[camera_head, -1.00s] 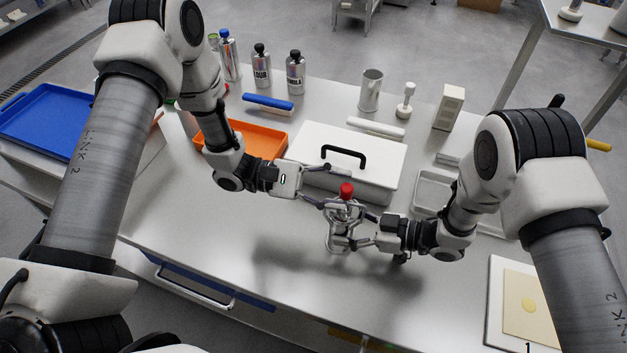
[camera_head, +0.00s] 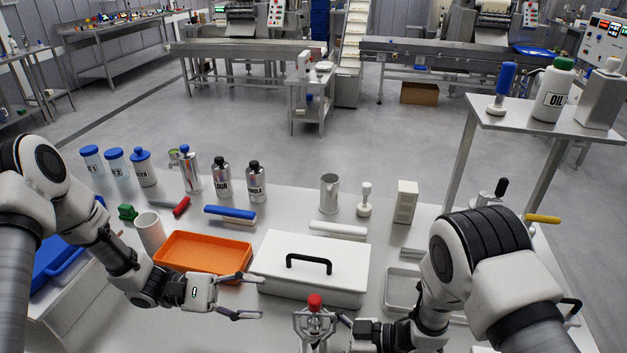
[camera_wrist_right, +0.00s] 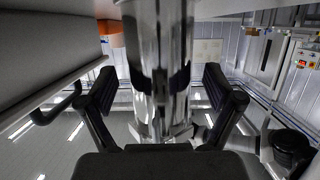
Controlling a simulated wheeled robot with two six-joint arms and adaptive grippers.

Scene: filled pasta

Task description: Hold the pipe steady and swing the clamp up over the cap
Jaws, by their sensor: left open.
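A shiny metal pipe fitting (camera_head: 316,328) with a red top (camera_head: 314,302) stands upright in front of the white box, at the bottom of the head view. Its lower part is cut off by the frame. In the wrist view the steel pipe (camera_wrist_right: 158,40) stands between the fingers of my right gripper (camera_wrist_right: 160,88), with a narrow gap showing on each side. My left gripper (camera_head: 261,298) is open and empty, left of the red top and apart from it. The clamp and cap are too small to tell apart clearly.
A white box with a black handle (camera_head: 340,252) stands just behind the fitting. An orange tray (camera_head: 201,263) lies behind my left gripper. A grey tray (camera_head: 402,290) is to the right. Bottles and tools line the table's back.

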